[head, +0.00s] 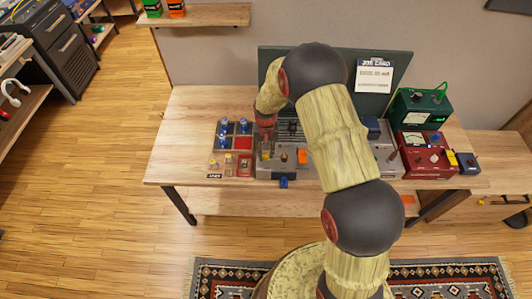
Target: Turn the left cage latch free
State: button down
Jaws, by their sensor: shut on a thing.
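A low grey unit (268,175) sits at the middle of the wooden bench, partly covered by my arm. On it are a dark knob, an orange block (301,156) and dark parts further back. My gripper (266,145) points down at the unit's left end, next to a small yellowish piece. Its fingers are small and partly hidden by my wrist. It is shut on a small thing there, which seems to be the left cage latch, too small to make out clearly. The angle of the latch cannot be told.
A sorting tray (213,158) with blue-topped parts and a red compartment lies just left of my gripper. A green meter box (418,108) and a red meter box (425,158) stand at the right. The bench's left end (180,140) is clear. A dark panel (398,80) stands behind.

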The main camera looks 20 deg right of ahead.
aim_at(266, 154)
jog(key=shift+m, duration=0.4)
jog(key=c, duration=1.6)
grip_release()
jog(key=shift+r, duration=0.1)
notch_tip(266, 154, up, 12)
jog(key=shift+f, duration=0.1)
